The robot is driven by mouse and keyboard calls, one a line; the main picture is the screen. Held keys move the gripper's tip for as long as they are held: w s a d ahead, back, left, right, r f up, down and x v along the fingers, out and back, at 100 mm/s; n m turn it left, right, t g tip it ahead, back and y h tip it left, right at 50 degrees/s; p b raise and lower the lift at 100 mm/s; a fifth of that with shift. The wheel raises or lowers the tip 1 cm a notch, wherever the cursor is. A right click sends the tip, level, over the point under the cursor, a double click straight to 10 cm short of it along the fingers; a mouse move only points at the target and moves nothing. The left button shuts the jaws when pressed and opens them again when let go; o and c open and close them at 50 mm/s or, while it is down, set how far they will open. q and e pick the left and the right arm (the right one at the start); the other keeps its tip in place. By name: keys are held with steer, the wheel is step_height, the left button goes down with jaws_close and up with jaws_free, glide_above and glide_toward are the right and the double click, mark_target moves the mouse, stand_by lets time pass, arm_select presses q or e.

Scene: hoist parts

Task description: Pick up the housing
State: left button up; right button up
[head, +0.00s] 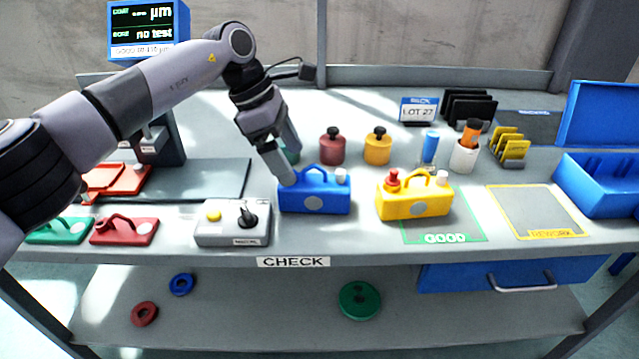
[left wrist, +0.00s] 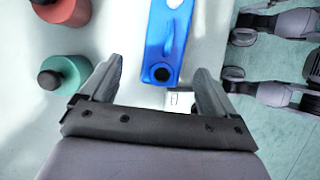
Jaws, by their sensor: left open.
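A blue housing (head: 330,204) with a top handle and a white cap stands near the table's front edge, behind the CHECK label. My left gripper (head: 287,162) is open above its left end, one finger overlapping that end in the head view. In the left wrist view the blue housing (left wrist: 158,52) lies ahead, its near end with a dark round hole reaching between the fingertips (left wrist: 159,69). Nothing is held. A yellow housing (head: 415,208) with a red knob stands to the right, overlapping the GOOD outline. My right gripper does not show.
Red (head: 332,152), yellow (head: 377,152) and partly hidden green (left wrist: 66,76) knobbed cylinders stand behind the blue housing. A grey control box (head: 232,232) with a joystick is close on its left. A yellow REWORK outline (head: 538,213) is empty; a blue case (head: 600,195) is far right.

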mark_target(303, 180)
arm_select(q)
steer(key=shift+x, duration=1.2)
steer(key=x, duration=0.4)
steer(key=shift+s+d+f, duration=0.1)
steer(key=shift+s+f, duration=0.15)
steer(key=shift+f, duration=0.05)
steer(key=shift+c, duration=0.6)
steer(key=shift+r, duration=0.1)
steer(key=c, duration=1.3)
steer(key=shift+c, duration=0.2)
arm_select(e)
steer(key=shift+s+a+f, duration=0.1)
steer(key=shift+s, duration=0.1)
arm_select(q)
steer(key=shift+r, duration=0.1)
step_height(303, 180, up, 20)
steer(key=p, duration=0.3)
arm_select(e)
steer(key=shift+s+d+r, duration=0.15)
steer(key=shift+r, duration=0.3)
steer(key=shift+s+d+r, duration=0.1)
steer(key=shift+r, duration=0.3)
